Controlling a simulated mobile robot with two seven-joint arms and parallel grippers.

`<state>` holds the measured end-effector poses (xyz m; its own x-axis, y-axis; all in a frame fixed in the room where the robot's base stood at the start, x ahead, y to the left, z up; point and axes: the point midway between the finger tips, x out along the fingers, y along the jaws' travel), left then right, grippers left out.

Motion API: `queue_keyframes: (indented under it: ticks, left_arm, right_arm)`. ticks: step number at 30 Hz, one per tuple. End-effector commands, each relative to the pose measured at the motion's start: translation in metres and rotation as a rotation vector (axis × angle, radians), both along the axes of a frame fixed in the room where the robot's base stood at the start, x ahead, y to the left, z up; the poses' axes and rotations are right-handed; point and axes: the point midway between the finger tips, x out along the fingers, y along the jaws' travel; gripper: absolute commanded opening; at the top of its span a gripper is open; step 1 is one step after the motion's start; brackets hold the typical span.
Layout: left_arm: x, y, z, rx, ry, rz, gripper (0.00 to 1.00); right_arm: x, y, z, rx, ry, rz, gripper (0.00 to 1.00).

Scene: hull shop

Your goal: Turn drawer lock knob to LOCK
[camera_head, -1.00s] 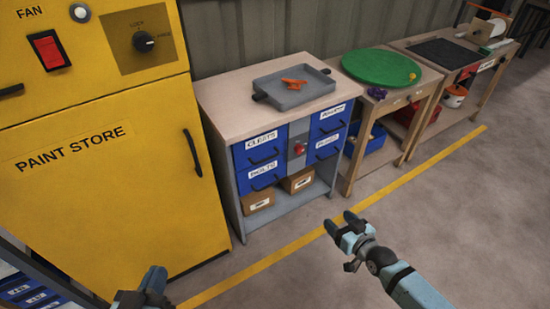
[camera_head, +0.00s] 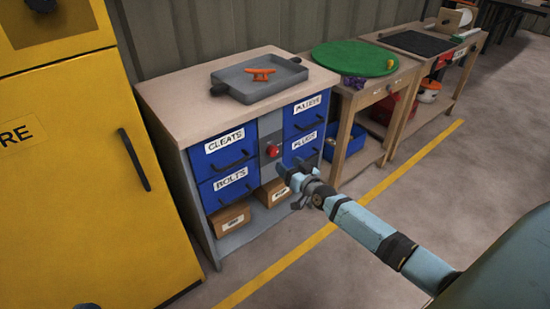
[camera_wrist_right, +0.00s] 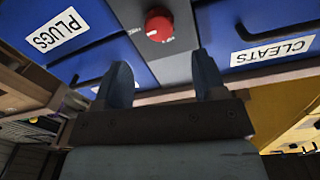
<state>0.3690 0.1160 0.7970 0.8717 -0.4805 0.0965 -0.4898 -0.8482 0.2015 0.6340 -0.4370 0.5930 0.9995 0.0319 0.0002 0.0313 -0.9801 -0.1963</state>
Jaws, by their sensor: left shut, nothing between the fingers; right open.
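The red drawer lock knob (camera_head: 273,150) is on a grey panel (camera_head: 268,172) between the blue drawer columns of a cabinet. It also shows in the right wrist view (camera_wrist_right: 159,25), with a small pale mark and lettering too small to read. My right gripper (camera_head: 288,174) is open and empty, just in front of and below the knob. In the right wrist view its two fingers (camera_wrist_right: 162,78) stand apart, with the knob beyond the gap, not between them. Only a dark tip of my left gripper (camera_head: 86,306) shows at the bottom edge; it is shut and empty.
Drawers with black handles flank the panel, including CLEATS (camera_head: 222,155) and BOLTS (camera_head: 230,188). A grey tray (camera_head: 235,82) with an orange cleat (camera_head: 259,75) lies on top. A yellow cabinet (camera_head: 85,200) stands left; a table with a green disc (camera_head: 350,58) stands right.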

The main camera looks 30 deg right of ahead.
Motion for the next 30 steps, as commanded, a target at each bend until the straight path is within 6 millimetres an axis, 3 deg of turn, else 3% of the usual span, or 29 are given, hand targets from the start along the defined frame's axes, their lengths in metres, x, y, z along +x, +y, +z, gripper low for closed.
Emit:
queue_keyframes:
  ticks: [3,10,23,24,30]
  left_arm:
    - [0.001,-0.001,-0.017,0.018,0.034,-0.012,0.0]
    - [0.001,-0.003,-0.035,0.05,0.09,-0.032,0.0]
    - [0.001,-0.003,-0.04,0.061,0.113,-0.039,0.0]
    - [0.001,-0.003,-0.04,0.061,0.113,-0.04,0.0]
    - [0.001,-0.003,-0.04,0.061,0.113,-0.04,0.0]
  right_arm:
    - [0.027,0.001,-0.002,-0.001,-0.004,-0.001,0.64]
    - [0.062,0.002,-0.002,-0.001,-0.001,0.0,0.64]
    - [0.074,0.002,0.0,-0.001,0.001,0.0,0.64]
    - [0.073,0.002,0.0,-0.001,0.001,0.0,0.62]
    - [0.073,0.002,0.0,-0.001,0.001,0.0,0.16]
